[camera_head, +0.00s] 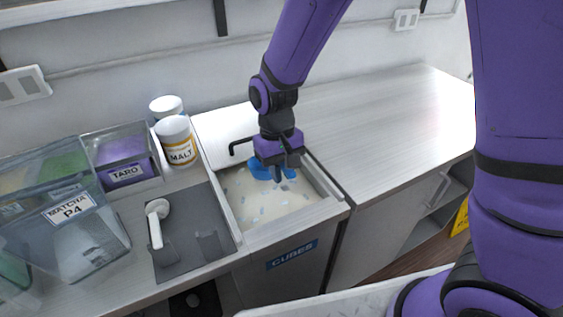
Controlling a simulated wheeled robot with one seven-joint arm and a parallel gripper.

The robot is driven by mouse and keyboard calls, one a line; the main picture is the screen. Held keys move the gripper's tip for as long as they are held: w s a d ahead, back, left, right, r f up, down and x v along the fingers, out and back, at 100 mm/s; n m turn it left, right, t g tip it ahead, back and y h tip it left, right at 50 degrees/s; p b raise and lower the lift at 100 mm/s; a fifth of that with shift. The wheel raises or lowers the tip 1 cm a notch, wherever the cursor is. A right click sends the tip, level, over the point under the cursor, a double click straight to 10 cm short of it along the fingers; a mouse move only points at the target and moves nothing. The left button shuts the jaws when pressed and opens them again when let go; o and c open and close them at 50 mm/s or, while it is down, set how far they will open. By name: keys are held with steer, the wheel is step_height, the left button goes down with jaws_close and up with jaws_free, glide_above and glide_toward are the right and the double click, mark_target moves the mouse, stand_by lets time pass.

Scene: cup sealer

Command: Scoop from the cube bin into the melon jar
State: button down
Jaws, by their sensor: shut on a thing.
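The cube bin (315,208) is set into the counter, with a blue CUBES label on its front. It is open and holds pale, whitish contents with light-blue cubes. My gripper (279,165) is over the back part of the bin, pointing down. It is shut on a blue scoop (262,171), which sits low over the contents. My fingers partly hide the scoop, and I cannot tell whether it touches the contents or holds cubes. No jar in view has a readable melon label.
Left of the bin are a white MALT jar (174,132), another white-lidded jar (165,105), a purple TARO container (122,155) and a clear MATCHA bin (95,240). A white utensil (155,228) stands on a grey mat (180,258). The counter (385,125) to the right is clear.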

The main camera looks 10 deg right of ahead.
step_height(320, 180, down, 11)
steer(key=shift+f, duration=0.15)
stand_by(0.9)
steer(key=shift+f, duration=0.25)
stand_by(1.0)
stand_by(0.5)
steer(key=shift+r, duration=6.5)
